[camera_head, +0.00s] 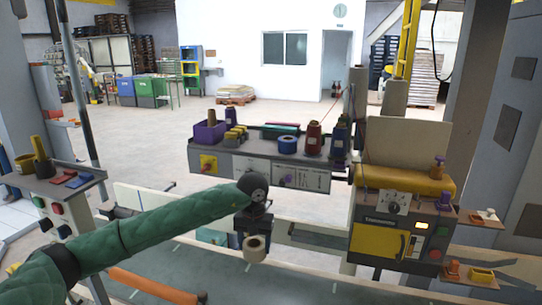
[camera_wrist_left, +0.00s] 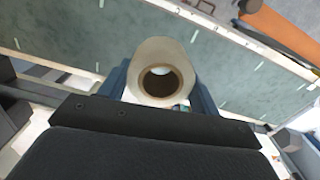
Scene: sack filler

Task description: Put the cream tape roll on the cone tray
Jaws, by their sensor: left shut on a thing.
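The cream tape roll (camera_head: 255,249) is held in my left gripper (camera_head: 257,243), above the conveyor and in front of the cone tray. In the left wrist view the cream tape roll (camera_wrist_left: 162,58) sits between the two blue fingers of the gripper (camera_wrist_left: 162,80), its open core facing the camera. The cone tray (camera_head: 262,153) is the grey shelf behind and above the roll, on top of a panel box. The gripper is below the tray's level in the picture, apart from it. My right gripper is not in view.
Bare tray shows left of the blue roll. A machine with a yellow door (camera_head: 379,241) stands to the right.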

